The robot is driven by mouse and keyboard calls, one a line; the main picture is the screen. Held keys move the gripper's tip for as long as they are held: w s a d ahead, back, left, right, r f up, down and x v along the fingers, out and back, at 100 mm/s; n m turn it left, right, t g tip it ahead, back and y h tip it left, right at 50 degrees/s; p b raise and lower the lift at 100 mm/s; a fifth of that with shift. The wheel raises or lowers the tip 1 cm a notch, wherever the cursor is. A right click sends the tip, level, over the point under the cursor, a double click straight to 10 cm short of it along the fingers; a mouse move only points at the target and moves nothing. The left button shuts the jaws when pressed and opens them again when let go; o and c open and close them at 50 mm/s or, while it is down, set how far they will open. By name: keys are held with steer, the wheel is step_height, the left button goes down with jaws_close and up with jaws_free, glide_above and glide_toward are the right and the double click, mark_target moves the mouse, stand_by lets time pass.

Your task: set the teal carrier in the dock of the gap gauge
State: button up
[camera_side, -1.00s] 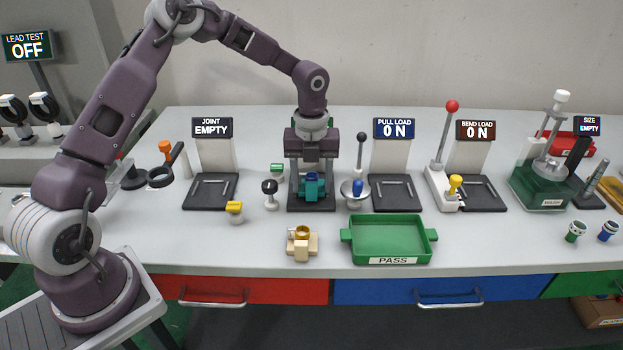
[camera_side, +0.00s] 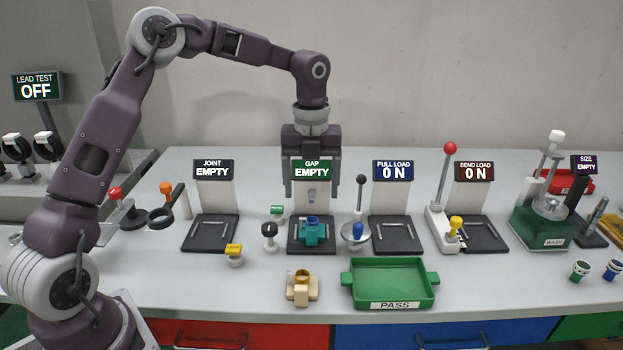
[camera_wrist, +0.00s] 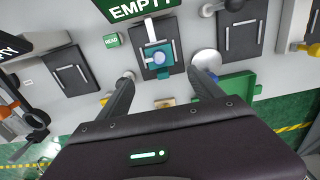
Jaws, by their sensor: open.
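The teal carrier (camera_side: 312,232) with a blue round top sits upright on the dark base (camera_side: 297,247) of the gap gauge; it also shows in the wrist view (camera_wrist: 158,56). Beside it a pale bracket (camera_wrist: 150,29) shows on the plate; I cannot tell whether the carrier is fully seated. The gauge's display (camera_side: 311,170) reads GAP EMPTY. My gripper (camera_side: 313,192) is open and empty, above and apart from the carrier. In the side view its fingers show on either side of the display; in the wrist view both fingers (camera_wrist: 160,74) are wide apart.
The joint gauge (camera_side: 210,232) stands left and the pull load gauge (camera_side: 397,235) right. A black-knobbed lever (camera_side: 360,198) and a round metal dish (camera_side: 355,240) are close right. A green PASS tray (camera_side: 391,300) and a beige fixture (camera_side: 302,288) lie in front.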

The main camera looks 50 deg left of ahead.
steer(key=s+d+r+n+t+y, duration=0.1)
steer(key=s+d+r+n+t, duration=0.1)
steer(key=s+r+n, duration=0.6)
steer(key=s+d+r+n+t+y, duration=0.1)
steer(key=s+d+r+n, duration=0.1)
steer(key=s+r+n, duration=0.6)
steer(key=s+f+n+t+h, duration=0.1)
steer(key=s+f+n, duration=0.1)
steer(key=s+n, duration=0.3)
steer(key=s+f+n+t+h, duration=0.1)
steer(key=s+f+n, duration=0.2)
steer(key=s+n, duration=0.3)
steer(key=s, duration=0.3)
steer(key=shift+s+d+f+t, duration=0.2)
steer(key=shift+d+f+t, duration=0.1)
steer(key=shift+d, duration=0.1)
